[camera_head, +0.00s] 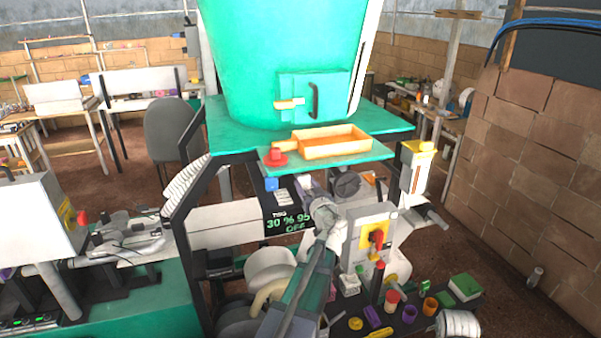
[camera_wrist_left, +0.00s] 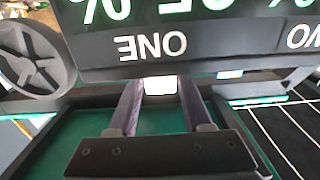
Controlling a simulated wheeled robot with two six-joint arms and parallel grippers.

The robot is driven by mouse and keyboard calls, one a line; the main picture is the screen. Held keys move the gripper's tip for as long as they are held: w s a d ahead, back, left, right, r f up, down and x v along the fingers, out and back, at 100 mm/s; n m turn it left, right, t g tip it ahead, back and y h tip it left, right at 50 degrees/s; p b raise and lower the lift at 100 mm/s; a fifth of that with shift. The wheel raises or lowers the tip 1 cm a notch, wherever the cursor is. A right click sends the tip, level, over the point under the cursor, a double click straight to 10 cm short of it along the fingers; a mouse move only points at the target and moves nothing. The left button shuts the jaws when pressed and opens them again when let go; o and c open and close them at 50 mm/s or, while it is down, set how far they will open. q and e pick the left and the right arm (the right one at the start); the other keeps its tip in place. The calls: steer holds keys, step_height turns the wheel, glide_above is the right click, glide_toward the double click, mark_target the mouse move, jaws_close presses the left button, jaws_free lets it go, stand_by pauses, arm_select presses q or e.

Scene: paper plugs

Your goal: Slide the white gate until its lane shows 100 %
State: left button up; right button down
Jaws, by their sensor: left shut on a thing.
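The white gate (camera_wrist_left: 160,85) shows as a small white block in the left wrist view, under the upside-down word ONE on a black display. My left gripper (camera_wrist_left: 160,92) has its two fingers shut on this block, one on each side. In the head view the left gripper (camera_head: 313,192) is small, close to the machine, and the gate cannot be made out there.
A green hopper (camera_head: 280,60) stands above on a green shelf holding an orange tray (camera_head: 335,142) and a red button (camera_head: 275,157). A grey box with a red and yellow switch (camera_head: 376,238) is right of my arm. Cups and small parts crowd the black bench at lower right.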

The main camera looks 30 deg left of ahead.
mark_target(305, 183)
arm_select(q)
steer(key=shift+s+d, duration=0.1)
stand_by(0.7)
steer(key=o, duration=1.3)
steer(key=shift+c, duration=0.2)
steer(key=shift+d, duration=0.1)
steer(key=shift+v, duration=1.95)
steer(key=v, duration=0.7)
steer(key=shift+s+d, duration=0.3)
